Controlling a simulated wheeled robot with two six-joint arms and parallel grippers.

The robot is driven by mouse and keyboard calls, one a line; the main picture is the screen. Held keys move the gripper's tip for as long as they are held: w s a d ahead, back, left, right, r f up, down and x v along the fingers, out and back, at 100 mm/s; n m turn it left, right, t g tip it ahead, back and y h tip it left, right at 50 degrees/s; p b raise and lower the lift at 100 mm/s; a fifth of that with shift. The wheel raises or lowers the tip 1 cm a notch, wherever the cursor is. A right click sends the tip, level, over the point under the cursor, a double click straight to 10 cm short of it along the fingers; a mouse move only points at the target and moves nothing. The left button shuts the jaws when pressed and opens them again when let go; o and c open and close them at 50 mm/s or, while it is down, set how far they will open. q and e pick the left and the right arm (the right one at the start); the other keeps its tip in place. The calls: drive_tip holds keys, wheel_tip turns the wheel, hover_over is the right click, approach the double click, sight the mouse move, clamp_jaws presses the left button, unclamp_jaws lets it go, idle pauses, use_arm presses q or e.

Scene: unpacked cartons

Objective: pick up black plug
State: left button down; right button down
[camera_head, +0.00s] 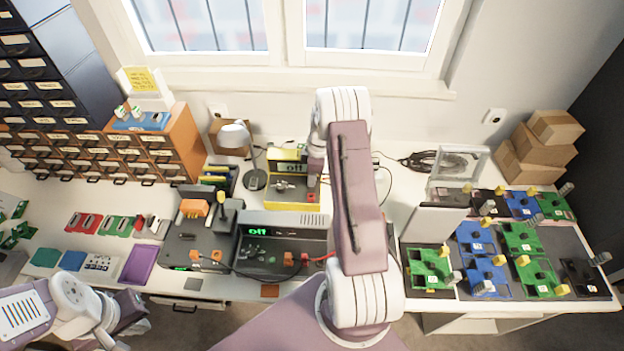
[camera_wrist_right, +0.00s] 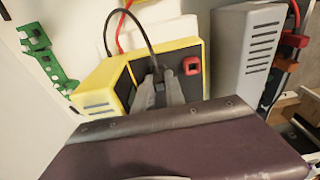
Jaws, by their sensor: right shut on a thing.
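In the right wrist view, my right gripper (camera_wrist_right: 160,88) is shut on the black plug (camera_wrist_right: 158,76) at the dark front of a yellow box (camera_wrist_right: 97,80). A black cable (camera_wrist_right: 146,30) arches up from the plug. I cannot tell whether the plug is still seated in the box. A red square part (camera_wrist_right: 192,65) sits on the box front just right of the fingers. In the head view, the yellow box (camera_head: 292,204) stands at the back centre, and my right arm hides much of the right gripper. My left gripper (camera_head: 134,312) is at the lower left, away from the box; its opening is unclear.
A grey power unit (camera_head: 285,217) reading "off" stands in front of the yellow box; its grey casing (camera_wrist_right: 246,50) is close right in the wrist view. A lamp (camera_head: 235,136) stands left of the box. Green and blue boards (camera_head: 522,238) fill the right side.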

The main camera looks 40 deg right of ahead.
drive_tip(key=shift+r, duration=0.5)
wheel_tip(320, 180, up, 3)
drive_tip(key=shift+b, duration=0.4)
drive_tip(key=s+d+r+b, duration=0.1)
drive_tip(key=s+d+r, duration=0.2)
drive_tip(key=s+r, duration=0.4)
drive_tip(key=s, duration=0.4)
drive_tip(key=shift+d+b, duration=0.35)
drive_tip(key=shift+b, duration=0.05)
